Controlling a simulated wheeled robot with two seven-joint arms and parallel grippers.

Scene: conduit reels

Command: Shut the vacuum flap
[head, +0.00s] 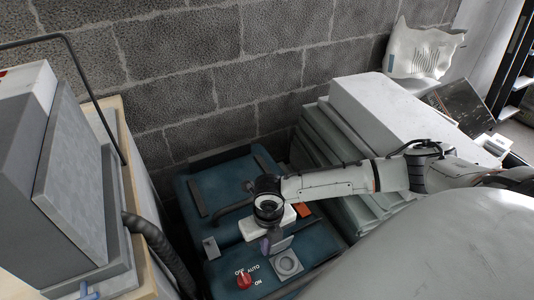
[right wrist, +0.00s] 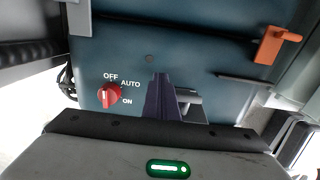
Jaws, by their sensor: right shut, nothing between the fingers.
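The vacuum (head: 225,185) is a dark blue box on the floor against the wall. On its top, a small grey flap (head: 279,245) stands raised at the back edge of a grey round socket (head: 287,265), so the socket shows open. My right gripper (head: 266,245) is over the vacuum, just left of the flap, with its dark purple fingers shut and empty. In the right wrist view, the fingers (right wrist: 162,97) partly cover a grey piece (right wrist: 188,97) that seems to be the flap or socket. I cannot tell whether they touch it. My left gripper is out of view.
A red knob (head: 243,278) marked OFF, AUTO and ON sits left of the socket. An orange latch (right wrist: 275,45) is on the vacuum's edge. Stacked boards (head: 335,150) stand close on the right. A bench with a grey machine (head: 75,190) and hose (head: 155,240) is at left.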

